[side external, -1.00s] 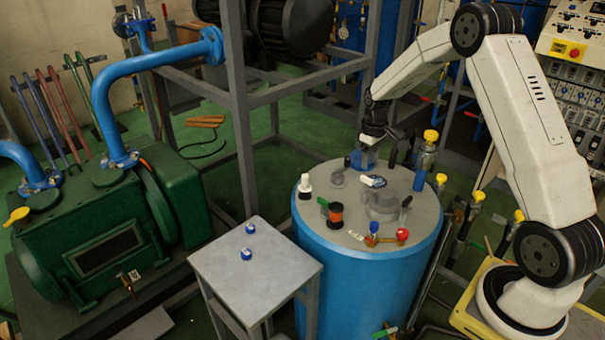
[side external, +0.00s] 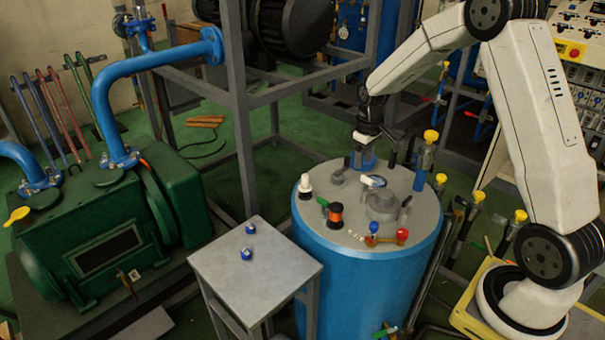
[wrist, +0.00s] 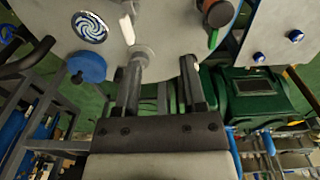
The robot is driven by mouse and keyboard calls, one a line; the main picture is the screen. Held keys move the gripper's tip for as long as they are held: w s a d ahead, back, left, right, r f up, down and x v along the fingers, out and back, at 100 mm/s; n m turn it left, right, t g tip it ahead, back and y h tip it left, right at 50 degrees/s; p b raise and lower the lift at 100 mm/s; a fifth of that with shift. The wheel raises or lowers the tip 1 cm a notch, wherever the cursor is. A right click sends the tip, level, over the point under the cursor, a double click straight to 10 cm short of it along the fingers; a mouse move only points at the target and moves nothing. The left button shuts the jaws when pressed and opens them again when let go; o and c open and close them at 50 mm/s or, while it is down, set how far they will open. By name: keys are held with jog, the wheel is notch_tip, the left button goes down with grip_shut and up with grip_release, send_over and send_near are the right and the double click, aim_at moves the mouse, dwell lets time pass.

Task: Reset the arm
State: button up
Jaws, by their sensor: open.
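My gripper (side external: 362,156) is open and empty, over the back edge of the grey lid (side external: 330,232) of the blue tank (side external: 350,285). In the wrist view the two dark fingers of my gripper (wrist: 162,72) stand apart with nothing between them. A blue fitting (side external: 369,163) is close behind the fingers in the side view; I cannot tell the exact gap. In the wrist view a blue round part (wrist: 88,67) lies left of the fingers and a round patterned gauge face (wrist: 90,28) lies above it.
Two blue-topped pieces (side external: 246,254) rest on the grey side table (side external: 270,275). A metal frame (side external: 238,120) and green pump (side external: 110,240) stand left.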

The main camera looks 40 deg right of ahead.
jog(key=s+a+r+t, duration=0.1)
jog(key=s+a+t, duration=0.1)
jog(key=s+a, duration=1.3)
jog(key=a, duration=0.3)
jog(key=shift+s+r, duration=0.2)
jog(key=shift+r, duration=0.2)
